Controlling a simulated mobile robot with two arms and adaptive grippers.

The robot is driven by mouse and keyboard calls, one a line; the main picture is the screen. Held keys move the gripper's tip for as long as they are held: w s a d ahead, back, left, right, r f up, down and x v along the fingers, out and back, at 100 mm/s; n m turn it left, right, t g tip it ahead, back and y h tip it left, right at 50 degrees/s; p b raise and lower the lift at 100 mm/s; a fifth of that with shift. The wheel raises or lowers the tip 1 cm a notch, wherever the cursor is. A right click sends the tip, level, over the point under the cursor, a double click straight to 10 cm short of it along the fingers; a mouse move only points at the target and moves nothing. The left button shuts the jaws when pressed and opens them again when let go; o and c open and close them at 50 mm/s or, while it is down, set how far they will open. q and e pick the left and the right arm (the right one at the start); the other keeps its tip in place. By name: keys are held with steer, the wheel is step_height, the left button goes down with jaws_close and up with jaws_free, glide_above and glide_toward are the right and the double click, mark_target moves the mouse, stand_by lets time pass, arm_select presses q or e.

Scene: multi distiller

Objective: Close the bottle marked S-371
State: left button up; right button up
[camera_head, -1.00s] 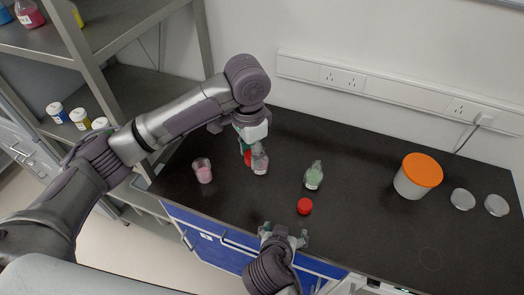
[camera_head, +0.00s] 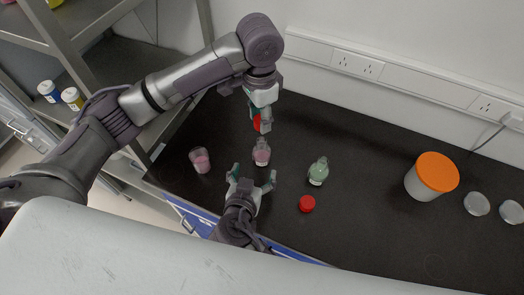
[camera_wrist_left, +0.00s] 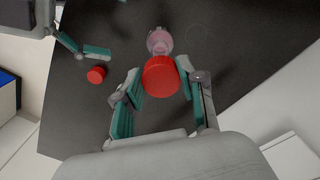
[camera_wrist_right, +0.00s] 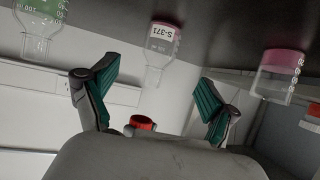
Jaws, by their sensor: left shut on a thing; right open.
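The bottle marked S-371 (camera_wrist_right: 157,60) is clear, with a little pink liquid. It stands open on the black bench in the head view (camera_head: 262,153). My left gripper (camera_head: 259,119) is shut on a red cap (camera_wrist_left: 160,76) and holds it above and behind the bottle, apart from its mouth. In the left wrist view the bottle (camera_wrist_left: 159,42) shows just beyond the cap. My right gripper (camera_head: 254,177) is open and empty at the bottle's front side. In the right wrist view the bottle appears upside down, between and beyond the open fingers (camera_wrist_right: 157,84).
A bottle with green liquid (camera_head: 318,172) stands right of S-371, with a second red cap (camera_head: 307,204) lying in front of it. A beaker with pink liquid (camera_head: 200,161) stands to the left. An orange-lidded tub (camera_head: 424,188) and two clear dishes (camera_head: 477,204) are at the right.

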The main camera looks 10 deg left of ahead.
mark_target(260, 157)
steer(key=x, duration=1)
steer(key=shift+w, duration=0.1)
jaws_close()
